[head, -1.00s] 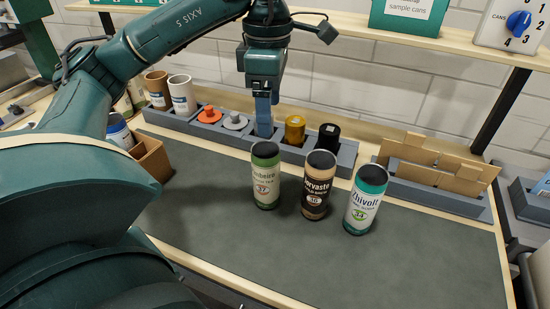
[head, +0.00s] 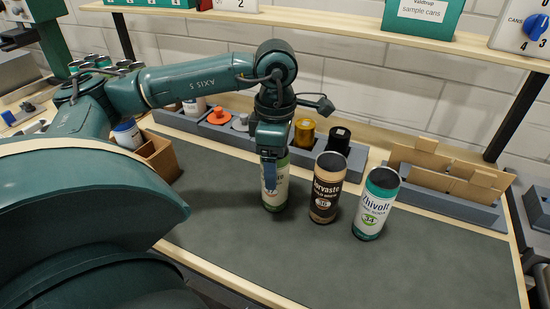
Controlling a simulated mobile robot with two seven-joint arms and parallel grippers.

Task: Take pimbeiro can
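The pimbeiro can (head: 280,187) is green with a pale label and stands upright on the dark mat (head: 225,245), leftmost of three cans. My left gripper (head: 270,182) points down at it, with a blue finger in front of the can that hides part of its label and top. Whether the fingers touch or hold the can cannot be told. A brown can labelled "rvasto" (head: 325,190) and a teal can labelled "Zhivolt" (head: 376,205) stand upright to its right. My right gripper is not in view.
A grey rack (head: 356,160) behind the cans holds an orange item (head: 219,116), a gold can (head: 304,131) and a black can (head: 339,139). A brown box (head: 158,155) is at the left, a cardboard holder (head: 440,195) at the right. The mat's front is clear.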

